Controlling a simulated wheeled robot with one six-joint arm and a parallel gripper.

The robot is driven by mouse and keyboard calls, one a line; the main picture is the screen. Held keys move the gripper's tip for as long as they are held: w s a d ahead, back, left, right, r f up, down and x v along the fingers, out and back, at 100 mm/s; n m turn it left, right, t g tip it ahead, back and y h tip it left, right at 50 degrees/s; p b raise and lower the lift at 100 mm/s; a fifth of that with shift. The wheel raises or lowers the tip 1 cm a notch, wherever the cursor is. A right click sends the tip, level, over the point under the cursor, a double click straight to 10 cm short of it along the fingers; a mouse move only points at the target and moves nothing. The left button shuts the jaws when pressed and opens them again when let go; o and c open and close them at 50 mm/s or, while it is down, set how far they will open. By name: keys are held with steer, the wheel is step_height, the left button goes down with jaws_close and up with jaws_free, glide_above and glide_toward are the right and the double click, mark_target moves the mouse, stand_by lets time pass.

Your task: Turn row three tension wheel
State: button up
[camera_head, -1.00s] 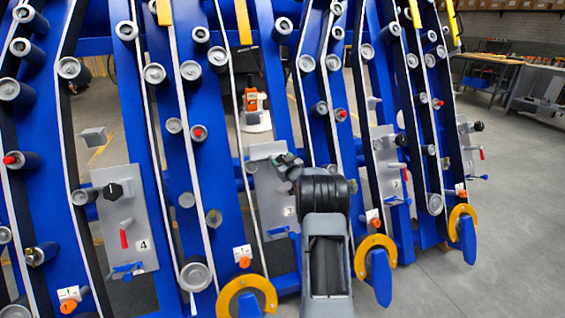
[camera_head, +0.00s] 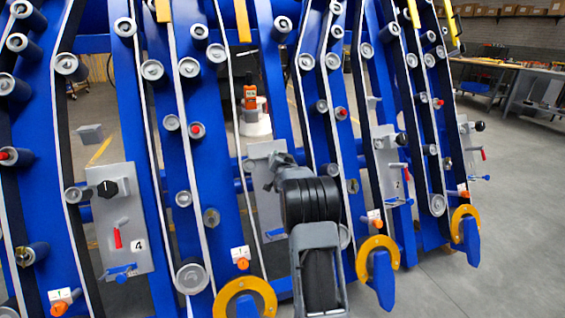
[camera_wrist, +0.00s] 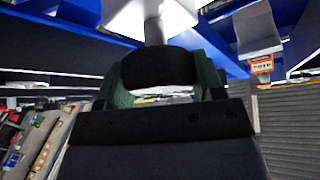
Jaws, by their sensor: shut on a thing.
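The row three panel (camera_head: 267,212) is a grey plate between blue uprights, partly hidden by my arm. My gripper (camera_head: 270,172) is at the upper part of this plate. In the wrist view my gripper (camera_wrist: 160,70) has its green fingers shut on a black round tension wheel (camera_wrist: 158,67), one finger on each side. A grey shaft runs from the wheel up to a pale plate. In the head view the wheel is hidden behind my gripper, so its turn angle cannot be told.
A row four panel (camera_head: 122,225) with a black knob, red handle and blue lever stands at left. The row two panel (camera_head: 390,165) is at right. Yellow rings (camera_head: 377,259) stand low in front. Open grey floor lies at far right.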

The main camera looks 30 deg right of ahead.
steer(key=shift+m+g+h+p, duration=0.45)
steer(key=shift+m+g, duration=0.25)
steer(key=shift+m, duration=1.1)
steer(key=o, duration=0.9)
steer(key=shift+s, duration=0.1)
steer(key=p+v, duration=0.2)
steer(key=v, duration=1.1)
steer(key=shift+s+a+r, duration=0.2)
steer(key=shift+s, duration=0.05)
